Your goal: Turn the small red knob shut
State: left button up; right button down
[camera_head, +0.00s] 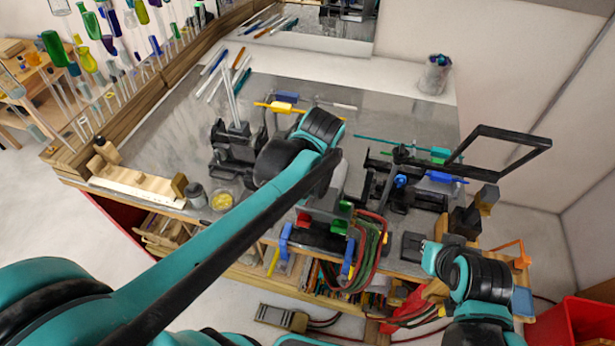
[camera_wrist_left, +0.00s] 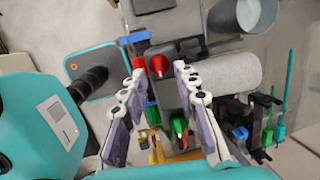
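The small red knob (camera_wrist_left: 158,66) shows in the left wrist view on a dark block, near the top of the gap between my fingertips. My left gripper (camera_wrist_left: 160,75) is open, with one finger on each side of the knob in the picture; I see no clear contact. Two green knobs (camera_wrist_left: 178,127) sit lower on the same block. In the head view, a red part (camera_head: 303,217) and the green knobs (camera_head: 338,226) show below my left forearm, which hides my left gripper. My right arm is at the lower right; its fingers cannot be made out.
A grey cylinder (camera_wrist_left: 225,75) lies close to the right finger in the wrist view. Red and green hoses (camera_head: 372,250) hang at the bench front. A burner-like assembly with a blue part (camera_head: 445,177) stands right, and glass rods (camera_head: 232,102) stand left.

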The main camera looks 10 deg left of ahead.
pick_arm(q)
jog(key=v, duration=0.9)
jog(key=shift+s, duration=0.1)
pick_arm(e)
jog(key=shift+s, duration=0.1)
